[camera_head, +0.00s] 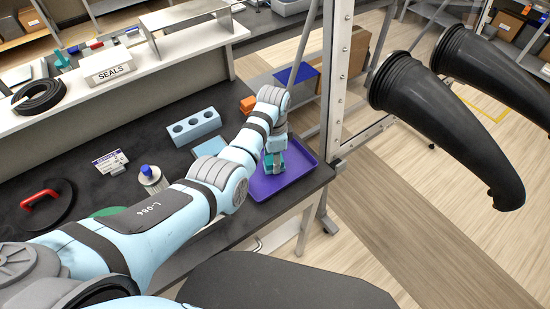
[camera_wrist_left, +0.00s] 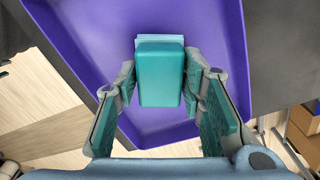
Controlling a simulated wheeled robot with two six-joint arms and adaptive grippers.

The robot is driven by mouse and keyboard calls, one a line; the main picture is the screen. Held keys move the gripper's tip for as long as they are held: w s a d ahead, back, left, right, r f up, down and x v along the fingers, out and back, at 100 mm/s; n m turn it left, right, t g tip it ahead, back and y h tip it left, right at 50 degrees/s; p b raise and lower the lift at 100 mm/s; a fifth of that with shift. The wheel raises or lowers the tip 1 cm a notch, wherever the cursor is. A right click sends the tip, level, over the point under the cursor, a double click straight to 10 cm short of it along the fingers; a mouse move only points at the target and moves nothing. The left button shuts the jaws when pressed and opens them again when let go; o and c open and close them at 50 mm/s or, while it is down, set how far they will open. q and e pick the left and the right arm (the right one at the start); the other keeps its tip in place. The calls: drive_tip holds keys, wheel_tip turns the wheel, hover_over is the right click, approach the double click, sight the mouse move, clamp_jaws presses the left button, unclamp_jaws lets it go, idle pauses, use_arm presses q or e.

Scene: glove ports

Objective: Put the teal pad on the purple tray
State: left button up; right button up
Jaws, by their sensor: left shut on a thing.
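The purple tray (camera_head: 287,183) lies at the right end of the dark bench. In the left wrist view its purple floor and raised rim (camera_wrist_left: 72,60) fill much of the picture. My left gripper (camera_head: 274,163) points down over the tray. It is shut on the teal pad (camera_wrist_left: 160,74), a block with rounded edges held between the two teal-lined fingers. A light blue edge shows at the pad's far end. I cannot tell whether the pad touches the tray floor. In the head view the fingers and wrist mostly hide the pad. My right gripper is not in view.
A light blue block with holes (camera_head: 194,126), a flat light blue piece (camera_head: 211,147) and an orange item (camera_head: 248,104) lie left of the tray. A metal-framed panel (camera_head: 335,90) with black gloves (camera_head: 450,120) stands to the right. The raised shelf holds a SEALS box (camera_head: 109,67).

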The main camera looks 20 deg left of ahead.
use_arm(q)
drive_tip(key=shift+f, duration=0.1)
drive_tip(key=o, duration=1.1)
